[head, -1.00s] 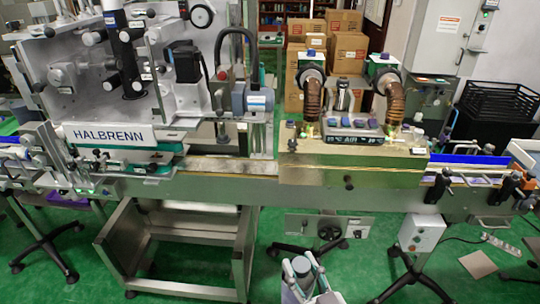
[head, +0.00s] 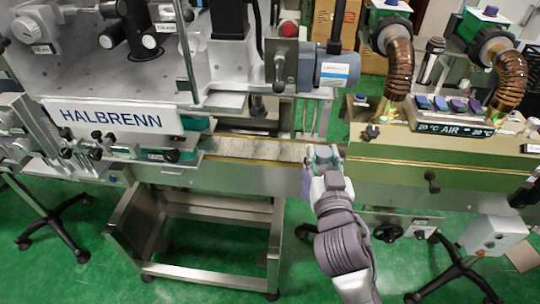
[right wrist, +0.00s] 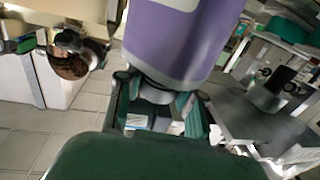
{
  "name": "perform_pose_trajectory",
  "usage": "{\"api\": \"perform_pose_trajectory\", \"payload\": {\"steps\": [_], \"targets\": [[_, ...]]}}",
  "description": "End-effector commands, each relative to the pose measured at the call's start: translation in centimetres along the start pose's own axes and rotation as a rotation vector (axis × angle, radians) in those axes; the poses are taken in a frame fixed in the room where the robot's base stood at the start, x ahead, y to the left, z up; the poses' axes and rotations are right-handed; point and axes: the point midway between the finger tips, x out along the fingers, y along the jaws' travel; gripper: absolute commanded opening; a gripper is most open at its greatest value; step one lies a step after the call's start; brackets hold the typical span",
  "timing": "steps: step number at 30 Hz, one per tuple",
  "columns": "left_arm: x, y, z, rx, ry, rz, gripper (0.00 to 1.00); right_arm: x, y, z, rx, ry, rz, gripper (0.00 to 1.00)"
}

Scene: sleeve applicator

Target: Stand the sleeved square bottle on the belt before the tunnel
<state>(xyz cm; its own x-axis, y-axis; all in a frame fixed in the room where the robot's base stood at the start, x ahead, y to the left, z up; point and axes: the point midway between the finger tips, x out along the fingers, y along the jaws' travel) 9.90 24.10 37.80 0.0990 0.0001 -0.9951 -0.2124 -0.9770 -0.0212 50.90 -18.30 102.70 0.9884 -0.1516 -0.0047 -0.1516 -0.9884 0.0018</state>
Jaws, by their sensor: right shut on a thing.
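My right gripper (head: 322,156) is shut on the neck of a purple-sleeved square bottle, at the front edge of the belt (head: 262,148) just left of the tunnel. In the head view only a thin purple strip of the bottle (head: 306,184) shows beside the gripper, overlapping the belt's front side. In the right wrist view the bottle body (right wrist: 175,38) fills the top middle, and its neck lies between the fingers (right wrist: 158,98). The bottle's base is out of view, and I cannot tell whether it touches anything. The tunnel (head: 440,168) is a brass-coloured box. My left gripper is not in view.
The HALBRENN machine (head: 110,118) stands over the belt at the left. A grey motor (head: 328,68) overhangs behind the belt. Copper hoses (head: 398,68) rise from the tunnel. The belt stretch between machine and tunnel is clear.

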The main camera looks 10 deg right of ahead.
Motion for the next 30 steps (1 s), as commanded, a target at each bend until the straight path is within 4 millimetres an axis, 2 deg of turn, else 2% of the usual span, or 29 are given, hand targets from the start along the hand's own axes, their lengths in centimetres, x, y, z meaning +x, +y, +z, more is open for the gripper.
{"api": "perform_pose_trajectory", "payload": {"steps": [1,5,11,16,21,25,30], "targets": [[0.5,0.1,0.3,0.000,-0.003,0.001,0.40,0.5,-0.1,-0.2,-0.001,0.005,0.005,0.00],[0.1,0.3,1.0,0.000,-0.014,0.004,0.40,2.3,-0.2,-0.7,-0.006,0.002,0.015,0.00],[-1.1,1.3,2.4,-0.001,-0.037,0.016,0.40,7.3,0.0,-1.0,-0.007,0.002,0.018,0.00],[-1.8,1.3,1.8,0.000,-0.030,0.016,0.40,11.9,0.0,-0.9,-0.006,0.001,0.016,0.00],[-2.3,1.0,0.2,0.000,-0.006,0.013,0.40,16.1,0.1,-0.8,-0.004,0.001,0.017,0.00],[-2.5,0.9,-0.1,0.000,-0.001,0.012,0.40,18.1,0.1,-0.7,-0.003,0.000,0.015,0.00],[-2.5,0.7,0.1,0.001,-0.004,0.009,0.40,18.9,0.1,0.1,-0.004,-0.003,0.015,0.00]]}}
